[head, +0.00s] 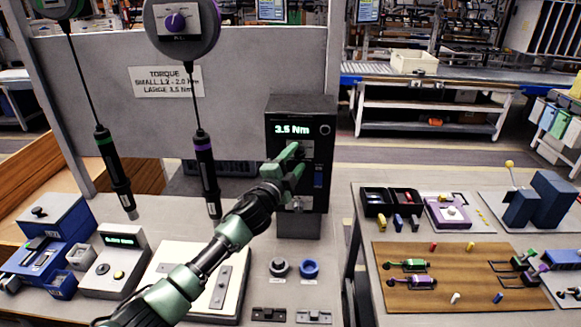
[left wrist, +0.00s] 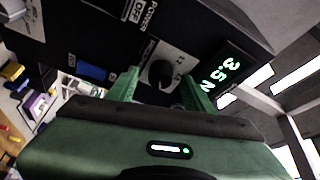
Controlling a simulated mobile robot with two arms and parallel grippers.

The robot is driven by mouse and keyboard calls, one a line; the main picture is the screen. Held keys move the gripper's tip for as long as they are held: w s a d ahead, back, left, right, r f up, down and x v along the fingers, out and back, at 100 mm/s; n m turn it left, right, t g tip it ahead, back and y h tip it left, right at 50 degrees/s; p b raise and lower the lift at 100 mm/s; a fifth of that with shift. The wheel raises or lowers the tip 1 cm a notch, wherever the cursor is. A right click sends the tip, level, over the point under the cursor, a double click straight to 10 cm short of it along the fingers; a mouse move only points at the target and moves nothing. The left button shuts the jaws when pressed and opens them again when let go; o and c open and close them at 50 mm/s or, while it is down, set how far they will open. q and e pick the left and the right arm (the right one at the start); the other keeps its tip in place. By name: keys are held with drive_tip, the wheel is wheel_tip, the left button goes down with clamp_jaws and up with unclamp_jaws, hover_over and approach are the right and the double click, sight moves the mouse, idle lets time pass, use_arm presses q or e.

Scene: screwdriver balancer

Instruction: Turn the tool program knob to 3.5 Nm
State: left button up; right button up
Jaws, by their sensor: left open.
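The black tool controller (head: 285,112) stands at the back of the bench, and its display (head: 292,129) reads 3.5 Nm. The same display shows in the left wrist view (left wrist: 226,75). The program knob (left wrist: 160,73) is a dark round knob on a grey plate marked PROGRAM. My left gripper (head: 296,160) is at the controller's front face, with green fingers. In the left wrist view the open fingers (left wrist: 160,90) stand on either side of the knob's lower part; I cannot tell whether they touch it. In the head view the gripper hides the knob. My right gripper is not in view.
Two screwdrivers, green-banded (head: 115,170) and purple-banded (head: 206,170), hang left of my arm. A sign (head: 167,82) gives torque values. A white-grey fixture (head: 170,262) lies under my forearm. A second table (head: 375,235) with a wooden board (head: 460,290) stands right.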

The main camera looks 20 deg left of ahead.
use_arm(q)
drive_tip(key=s+b, duration=0.1)
drive_tip(key=s, duration=0.6)
drive_tip(key=shift+a+f, duration=0.3)
drive_tip(key=shift+a, duration=0.1)
